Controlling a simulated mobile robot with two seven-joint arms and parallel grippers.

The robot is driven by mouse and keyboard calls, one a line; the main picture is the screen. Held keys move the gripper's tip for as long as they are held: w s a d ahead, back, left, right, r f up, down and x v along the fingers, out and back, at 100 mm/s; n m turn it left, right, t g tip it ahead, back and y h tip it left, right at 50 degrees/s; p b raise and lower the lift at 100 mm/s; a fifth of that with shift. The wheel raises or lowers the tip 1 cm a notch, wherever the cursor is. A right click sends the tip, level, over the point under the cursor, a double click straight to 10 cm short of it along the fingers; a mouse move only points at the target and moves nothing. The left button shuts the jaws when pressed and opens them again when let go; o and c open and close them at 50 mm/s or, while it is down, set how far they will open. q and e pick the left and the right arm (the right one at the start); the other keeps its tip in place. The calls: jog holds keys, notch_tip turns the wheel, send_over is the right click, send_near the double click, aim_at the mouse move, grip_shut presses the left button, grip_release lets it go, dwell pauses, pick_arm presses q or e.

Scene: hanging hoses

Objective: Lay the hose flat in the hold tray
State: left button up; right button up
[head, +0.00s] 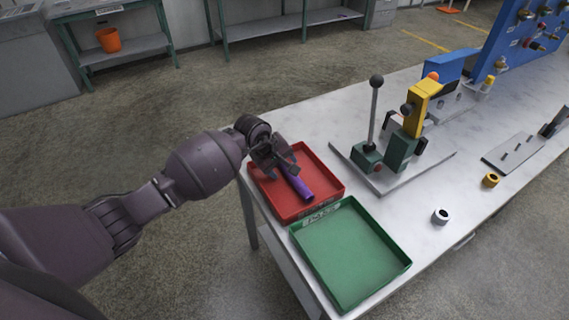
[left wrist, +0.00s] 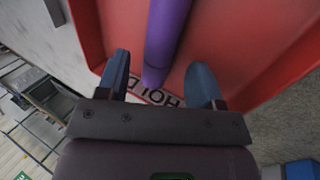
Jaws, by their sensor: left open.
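My left gripper (head: 277,160) is over the tray, by the far end of the hose. In the left wrist view the open fingers of this gripper (left wrist: 163,82) stand apart on either side of the purple hose (left wrist: 162,40), with gaps to both. Part of the word HOLD shows on the red tray (left wrist: 115,35) beyond the hose end. Whether the hose touches the tray floor all along cannot be told. My right gripper is not in view.
An empty green tray (head: 350,256) stands right beside the red one. A fixture with a lever and a yellow clamp (head: 415,110) stands behind on a plate. A grey ring (head: 440,216) and a brass ring (head: 491,180) lie to the right.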

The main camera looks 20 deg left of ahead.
pick_arm(q)
jog(key=v, duration=1)
jog(key=shift+d, duration=0.25)
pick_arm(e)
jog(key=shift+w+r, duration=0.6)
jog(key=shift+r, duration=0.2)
pick_arm(q)
jog(key=shift+w+r, duration=0.1)
jog(key=shift+w, duration=0.05)
